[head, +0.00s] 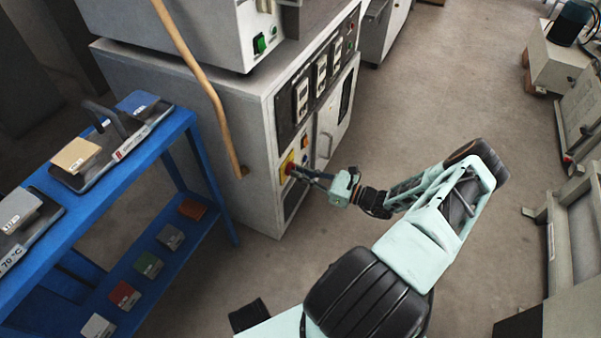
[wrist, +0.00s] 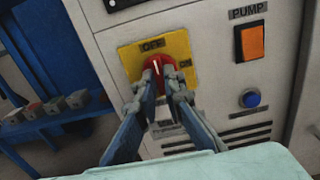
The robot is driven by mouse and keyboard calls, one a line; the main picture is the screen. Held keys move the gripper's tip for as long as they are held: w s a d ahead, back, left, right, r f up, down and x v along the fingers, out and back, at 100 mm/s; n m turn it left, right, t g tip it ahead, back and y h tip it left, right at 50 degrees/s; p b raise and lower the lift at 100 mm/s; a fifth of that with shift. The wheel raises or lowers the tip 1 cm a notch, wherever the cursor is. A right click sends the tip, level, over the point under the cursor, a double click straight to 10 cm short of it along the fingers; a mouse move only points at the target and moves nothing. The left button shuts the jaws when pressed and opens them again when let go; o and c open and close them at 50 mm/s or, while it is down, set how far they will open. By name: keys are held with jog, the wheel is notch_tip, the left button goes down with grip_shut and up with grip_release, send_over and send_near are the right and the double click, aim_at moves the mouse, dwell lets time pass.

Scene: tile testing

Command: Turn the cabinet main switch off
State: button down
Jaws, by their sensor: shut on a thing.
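The cabinet main switch is a red rotary knob (wrist: 153,66) on a yellow plate (wrist: 178,44), marked OFF at the top and ON at the right. A small white line shows on the knob and seems to point roughly up towards OFF; its exact angle is hard to tell. My gripper (wrist: 159,92) is shut on the knob, one finger at each side, and the fingers hide its lower part. In the head view my gripper (head: 294,170) reaches the yellow plate (head: 286,161) on the front of the grey cabinet (head: 258,160).
An orange PUMP switch (wrist: 252,42) and a blue button (wrist: 250,98) sit right of the plate, above vent slots. A blue rack (head: 186,122) with trays and small blocks stands left. A wooden handle (head: 205,85) leans by the cabinet.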

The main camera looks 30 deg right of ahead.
jog(key=shift+d, duration=0.15)
dwell(0.3)
jog(key=c, duration=2.3)
grip_release()
jog(key=v, duration=1.2)
jog(key=shift+s+n, duration=0.1)
jog(key=shift+n, duration=0.2)
